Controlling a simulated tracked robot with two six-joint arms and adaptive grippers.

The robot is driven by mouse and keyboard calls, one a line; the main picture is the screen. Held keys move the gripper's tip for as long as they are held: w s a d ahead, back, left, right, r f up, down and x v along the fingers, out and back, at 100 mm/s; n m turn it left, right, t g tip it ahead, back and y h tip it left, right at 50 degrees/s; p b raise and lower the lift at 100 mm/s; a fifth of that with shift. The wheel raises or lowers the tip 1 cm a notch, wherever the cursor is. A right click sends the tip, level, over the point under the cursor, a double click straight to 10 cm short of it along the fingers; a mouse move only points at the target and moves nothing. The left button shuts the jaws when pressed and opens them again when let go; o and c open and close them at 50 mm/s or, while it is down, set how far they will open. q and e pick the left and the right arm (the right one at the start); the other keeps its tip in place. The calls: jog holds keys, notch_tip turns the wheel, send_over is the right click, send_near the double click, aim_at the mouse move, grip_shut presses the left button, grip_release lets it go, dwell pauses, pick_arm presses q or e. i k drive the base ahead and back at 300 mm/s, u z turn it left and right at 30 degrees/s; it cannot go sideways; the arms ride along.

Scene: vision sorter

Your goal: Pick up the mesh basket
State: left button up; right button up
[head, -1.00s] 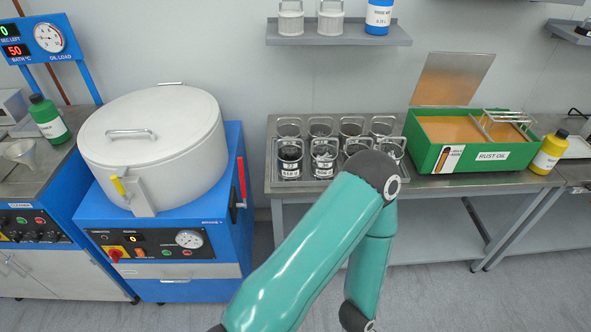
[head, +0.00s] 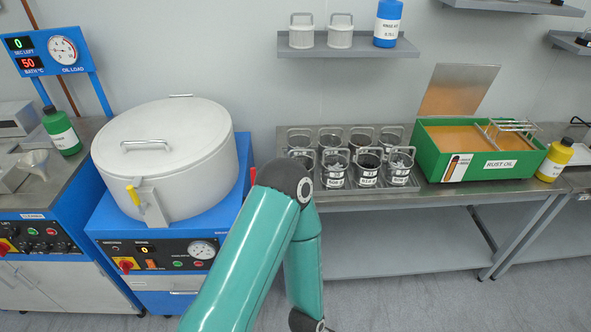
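Several small dark metal baskets with wire handles stand in two rows on a grey tray (head: 420,188) on the metal bench. The front-row ones, such as this basket (head: 368,168), carry white labels and hold dark or grey contents. Their mesh is too fine to make out, and I cannot tell which one the task means. Neither gripper is in view.
A white lidded drum (head: 165,165) sits on a blue machine (head: 240,220) at left. A green rust oil tank (head: 478,150) with a wire rack (head: 513,127) and a yellow bottle (head: 555,158) stand to the right. A shelf (head: 350,50) hangs above the baskets.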

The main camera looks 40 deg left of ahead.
aim_at(334, 166)
jog(key=u, duration=0.5)
jog(key=i, duration=1)
